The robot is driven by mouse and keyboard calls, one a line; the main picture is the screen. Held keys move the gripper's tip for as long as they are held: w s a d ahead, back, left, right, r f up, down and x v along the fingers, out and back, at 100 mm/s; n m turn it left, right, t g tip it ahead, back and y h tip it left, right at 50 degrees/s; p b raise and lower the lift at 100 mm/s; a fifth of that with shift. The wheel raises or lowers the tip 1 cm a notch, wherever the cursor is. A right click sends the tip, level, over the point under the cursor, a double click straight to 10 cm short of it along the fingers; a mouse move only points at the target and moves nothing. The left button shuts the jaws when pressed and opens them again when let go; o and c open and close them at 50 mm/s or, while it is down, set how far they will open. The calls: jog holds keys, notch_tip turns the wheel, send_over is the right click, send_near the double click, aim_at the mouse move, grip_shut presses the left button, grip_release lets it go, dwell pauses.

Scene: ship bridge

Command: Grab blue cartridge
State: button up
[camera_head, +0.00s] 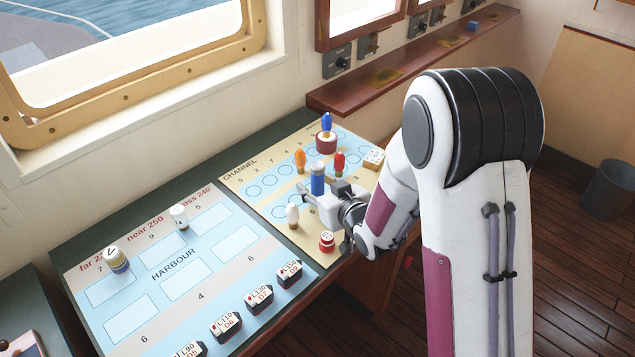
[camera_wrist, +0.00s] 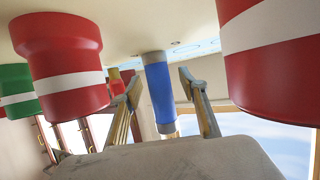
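The blue cartridge (camera_head: 318,183) is an upright cylinder with grey ends on the channel board (camera_head: 262,168), and its lower part is hidden by my gripper in the head view. My gripper (camera_head: 322,194) is low over the board at the cartridge. In the wrist view the cartridge (camera_wrist: 160,92) shows between the two fingers of my gripper (camera_wrist: 160,78), with gaps visible on both sides. The gripper is open and holds nothing. I cannot tell how deep the cartridge sits between the fingers.
Near the gripper stand a white peg (camera_head: 292,217), a red-and-white can (camera_head: 327,242), an orange peg (camera_head: 300,161) and a red peg (camera_head: 339,163). A blue peg (camera_head: 327,122) tops a red drum. The harbour board (camera_head: 232,272) carries several dark blocks along its front edge.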

aim_at(318, 165)
grip_shut()
jog(key=shift+r, duration=0.25)
jog(key=shift+r, duration=4.8)
